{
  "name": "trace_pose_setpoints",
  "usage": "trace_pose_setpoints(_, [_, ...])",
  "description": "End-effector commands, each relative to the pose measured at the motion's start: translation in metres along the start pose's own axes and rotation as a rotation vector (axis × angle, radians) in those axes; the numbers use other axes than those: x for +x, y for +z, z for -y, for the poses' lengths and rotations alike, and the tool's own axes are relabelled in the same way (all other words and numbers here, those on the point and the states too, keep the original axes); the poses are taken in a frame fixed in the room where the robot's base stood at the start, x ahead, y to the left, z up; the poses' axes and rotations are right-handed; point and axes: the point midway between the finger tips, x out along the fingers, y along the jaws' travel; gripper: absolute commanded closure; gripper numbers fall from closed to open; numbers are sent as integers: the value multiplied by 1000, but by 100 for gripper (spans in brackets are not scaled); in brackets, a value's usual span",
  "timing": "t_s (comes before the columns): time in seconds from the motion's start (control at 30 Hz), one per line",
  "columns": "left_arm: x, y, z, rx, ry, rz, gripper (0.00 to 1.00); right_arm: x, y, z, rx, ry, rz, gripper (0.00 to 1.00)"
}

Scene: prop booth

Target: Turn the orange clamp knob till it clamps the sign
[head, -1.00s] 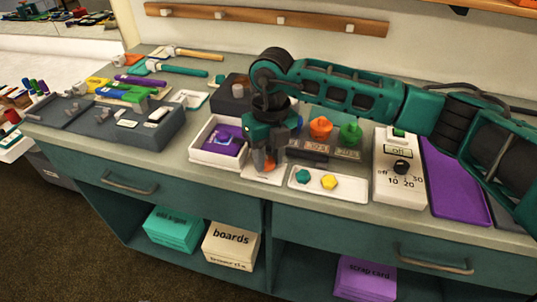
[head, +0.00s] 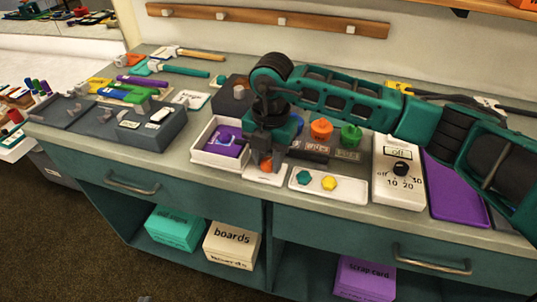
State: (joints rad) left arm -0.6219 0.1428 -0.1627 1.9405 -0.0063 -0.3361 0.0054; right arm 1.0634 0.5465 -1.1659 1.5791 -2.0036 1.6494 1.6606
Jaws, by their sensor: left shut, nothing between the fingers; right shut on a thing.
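The orange clamp knob (head: 267,167) is low on the counter near its front edge, above a small white base (head: 262,178). My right gripper (head: 266,160) points down over it, with its fingers shut on the knob and hiding much of it. I cannot make out the sign or the clamp's jaw behind the gripper, so whether the sign is clamped cannot be told. My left gripper is not in view.
A white box (head: 197,152) with a purple item stands just left of the gripper. A white tray (head: 349,193) with teal and yellow pieces lies right. A switch box (head: 383,190), an orange knob-like piece (head: 321,128) and a green one (head: 351,134) stand further right.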

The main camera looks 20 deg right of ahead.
Motion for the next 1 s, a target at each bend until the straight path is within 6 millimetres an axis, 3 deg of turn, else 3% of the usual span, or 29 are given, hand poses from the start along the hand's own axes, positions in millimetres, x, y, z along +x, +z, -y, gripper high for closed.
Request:
trace_pose_setpoints(0.6, [-10,-14,0,0,0,1,100,-2,0,-2,549,4,22,95])
trace_pose_setpoints(1.0, [-14,-16,0,-1,1,5,100,-2,1,-3,731,5,30,95])
